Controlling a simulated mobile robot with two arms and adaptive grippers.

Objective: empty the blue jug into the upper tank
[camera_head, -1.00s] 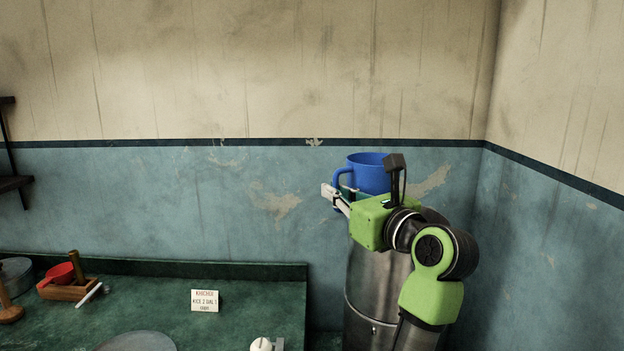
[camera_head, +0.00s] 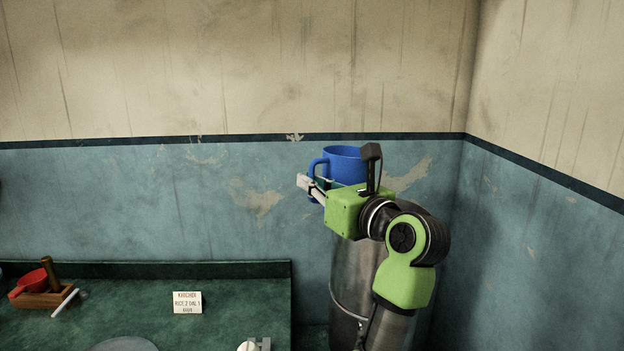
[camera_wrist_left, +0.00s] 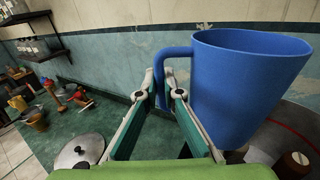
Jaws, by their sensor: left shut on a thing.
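The blue jug (camera_head: 346,164) is held upright by its handle, above and in front of a tall steel cylinder (camera_head: 347,285), probably the tank. My left gripper (camera_head: 310,190) is shut on the handle. In the left wrist view, the jug (camera_wrist_left: 245,85) fills the right side, and its handle runs down between the fingers of my left gripper (camera_wrist_left: 163,90). The jug's inside is hidden in both views. My arm covers much of the cylinder, and its top is mostly hidden in the head view.
A green counter (camera_head: 230,325) lies left of the cylinder, with a small sign (camera_head: 187,302), a wooden box (camera_head: 45,299) and a red cup (camera_head: 32,283). In the left wrist view, a round surface with a dark knob (camera_wrist_left: 297,162) shows below the jug. Walls (camera_head: 240,230) meet in a corner behind.

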